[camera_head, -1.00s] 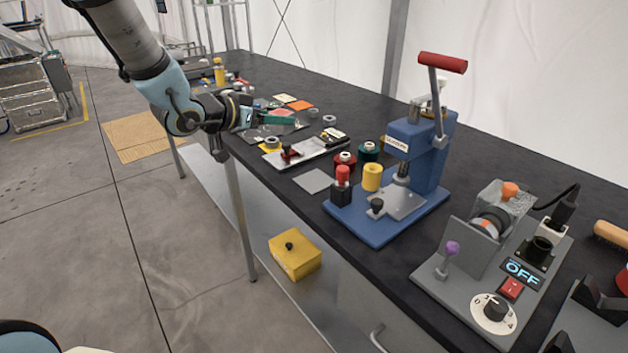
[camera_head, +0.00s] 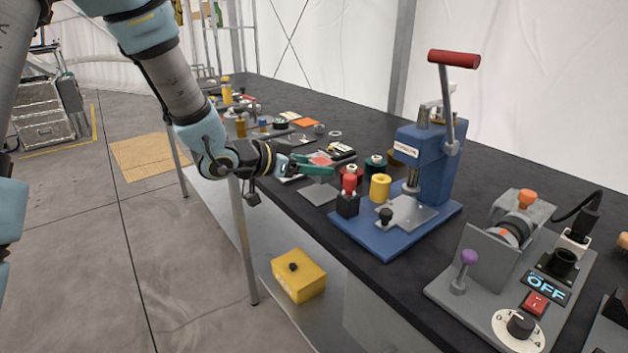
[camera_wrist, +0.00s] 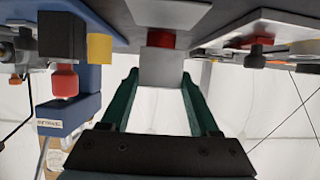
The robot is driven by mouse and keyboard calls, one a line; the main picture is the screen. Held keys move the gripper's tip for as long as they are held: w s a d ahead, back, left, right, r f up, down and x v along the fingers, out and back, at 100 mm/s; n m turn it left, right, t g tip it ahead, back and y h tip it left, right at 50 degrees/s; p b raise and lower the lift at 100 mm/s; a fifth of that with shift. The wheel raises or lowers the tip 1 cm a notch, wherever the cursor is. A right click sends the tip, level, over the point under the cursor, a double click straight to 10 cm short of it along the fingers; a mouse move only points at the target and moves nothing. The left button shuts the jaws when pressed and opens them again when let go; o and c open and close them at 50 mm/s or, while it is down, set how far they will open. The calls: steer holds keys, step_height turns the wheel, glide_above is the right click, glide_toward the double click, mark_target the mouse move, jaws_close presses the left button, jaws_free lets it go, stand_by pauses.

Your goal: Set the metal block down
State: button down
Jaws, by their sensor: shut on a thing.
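My gripper (camera_head: 318,167) has green fingers and hangs over the front part of the black bench, left of the blue press. In the wrist view, which looks upside down, my gripper (camera_wrist: 160,78) is shut on the grey metal block (camera_wrist: 160,68), held between its fingertips. A red patch shows right against the block's edge there; I cannot tell whether it belongs to the block. In the head view the block is too small and hidden to make out. A flat grey square plate (camera_head: 319,193) lies on the bench just below the fingers; the block appears above the bench surface.
The blue press (camera_head: 420,165), a black block with a red knob (camera_head: 348,184) and a yellow spool (camera_head: 380,187) stand close to the right of my gripper. A grey device with an OFF display (camera_head: 545,287) is farther right. A yellow box (camera_head: 299,276) sits below the bench.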

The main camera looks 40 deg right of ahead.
mark_target(314, 179)
steer(key=shift+f, duration=1.7)
steer(key=shift+f, duration=0.15)
steer(key=shift+c, duration=0.6)
jaws_free()
